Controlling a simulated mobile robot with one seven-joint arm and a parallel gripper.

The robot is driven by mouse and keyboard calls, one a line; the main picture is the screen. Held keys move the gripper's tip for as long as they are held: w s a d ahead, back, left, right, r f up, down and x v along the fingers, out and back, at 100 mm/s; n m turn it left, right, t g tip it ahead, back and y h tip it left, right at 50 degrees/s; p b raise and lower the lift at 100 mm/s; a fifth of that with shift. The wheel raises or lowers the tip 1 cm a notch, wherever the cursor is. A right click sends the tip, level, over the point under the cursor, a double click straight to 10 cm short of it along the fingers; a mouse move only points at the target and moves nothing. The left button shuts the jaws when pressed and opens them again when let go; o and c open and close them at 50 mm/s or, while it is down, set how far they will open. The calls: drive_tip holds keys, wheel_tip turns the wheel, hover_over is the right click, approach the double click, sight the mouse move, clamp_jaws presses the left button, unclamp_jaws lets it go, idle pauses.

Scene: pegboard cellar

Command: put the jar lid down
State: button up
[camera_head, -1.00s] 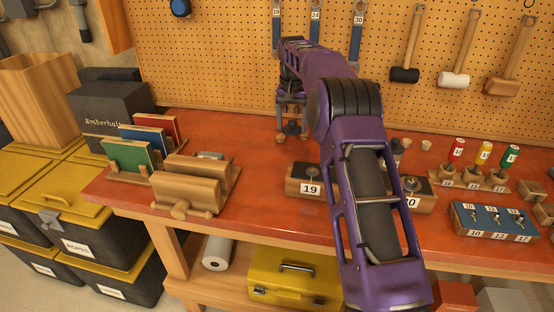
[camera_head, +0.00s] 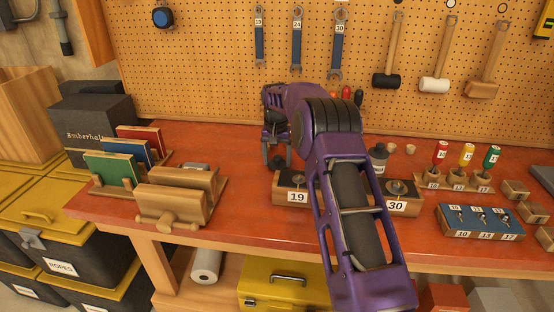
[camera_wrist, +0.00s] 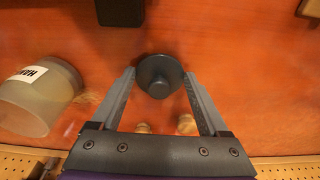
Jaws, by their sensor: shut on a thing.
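The jar lid (camera_wrist: 160,76) is a dark grey disc with a round knob, seen from above in the wrist view. My gripper (camera_wrist: 159,78) has a finger on each side of the lid and is shut on it. In the head view my gripper (camera_head: 277,158) points down, low over the red bench top, left of and behind the block marked 19; the lid is hard to make out there. The gap between lid and bench is not clear. A frosted jar (camera_wrist: 40,95) with a white label stands to the left of the lid in the wrist view.
The block marked 19 (camera_head: 297,197) and the block marked 30 (camera_head: 397,206) stand in front. A wooden rack (camera_head: 180,195) and upright books (camera_head: 108,168) are at left. The pegboard (camera_head: 220,60) rises behind. Bare bench top (camera_head: 235,150) lies left of my gripper.

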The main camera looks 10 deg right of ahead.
sight(276, 167)
drive_tip(key=shift+f, duration=0.15)
drive_tip(key=o, duration=1.2)
wheel_tip(276, 167, up, 12)
drive_tip(key=s, duration=0.1)
drive_tip(key=shift+s+a+p, duration=0.15)
drive_tip(key=shift+a+p, duration=0.1)
drive_tip(key=shift+p, duration=0.2)
